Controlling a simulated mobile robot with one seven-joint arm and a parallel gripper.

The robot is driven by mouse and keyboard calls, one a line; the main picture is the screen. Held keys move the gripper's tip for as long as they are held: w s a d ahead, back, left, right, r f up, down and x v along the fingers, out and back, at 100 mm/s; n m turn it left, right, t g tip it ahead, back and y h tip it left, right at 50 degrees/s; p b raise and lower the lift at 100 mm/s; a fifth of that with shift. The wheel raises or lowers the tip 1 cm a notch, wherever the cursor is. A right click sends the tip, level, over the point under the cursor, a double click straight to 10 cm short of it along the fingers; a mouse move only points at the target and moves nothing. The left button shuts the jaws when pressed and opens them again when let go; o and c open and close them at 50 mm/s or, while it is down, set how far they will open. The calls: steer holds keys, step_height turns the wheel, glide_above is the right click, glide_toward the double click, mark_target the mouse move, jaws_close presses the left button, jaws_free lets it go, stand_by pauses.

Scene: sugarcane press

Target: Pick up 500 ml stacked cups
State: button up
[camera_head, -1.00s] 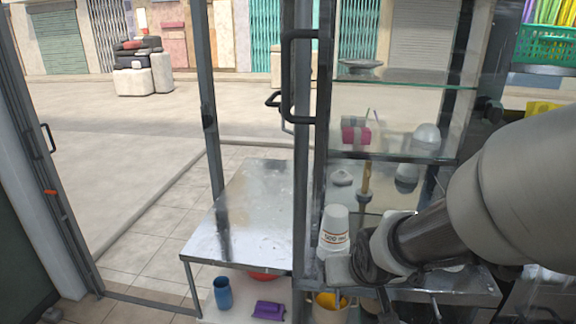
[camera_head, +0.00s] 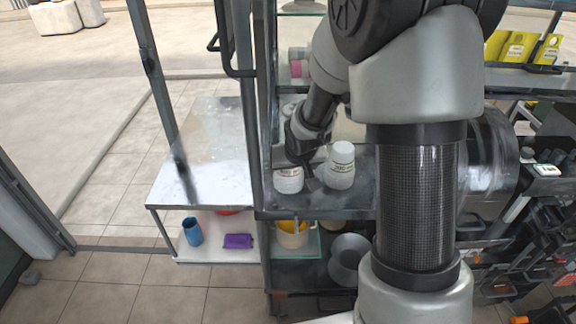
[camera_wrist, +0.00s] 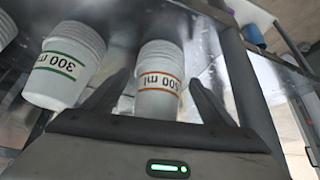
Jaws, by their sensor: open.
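The 500 ml stacked cups (camera_wrist: 160,80) are white with an orange-edged label. They stand between the two open fingers of my gripper (camera_wrist: 160,88) in the wrist view, with a gap visible on each side. In the head view the stack (camera_head: 288,181) is on the metal shelf, partly hidden by my gripper (camera_head: 303,168). The 300 ml stacked cups (camera_wrist: 65,65), with a green-edged label, stand outside the left finger in the wrist view. They also show in the head view (camera_head: 342,166), to the right of my gripper.
A dark post (camera_head: 258,110) rises close left of the 500 ml cups. A bare metal table (camera_head: 205,150) is further left. Below are a blue cup (camera_head: 193,231), a purple item (camera_head: 238,241) and a pale bucket (camera_head: 291,236). Another white stack (camera_wrist: 5,28) is at the wrist view's left edge.

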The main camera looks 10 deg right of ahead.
steer(key=w, duration=0.4)
steer(key=shift+w+p, duration=0.1)
steer(key=shift+p, duration=0.3)
steer(key=shift+w+f, duration=0.5)
steer(key=shift+f, duration=0.05)
steer(key=shift+c, duration=0.3)
steer(key=c, duration=1.1)
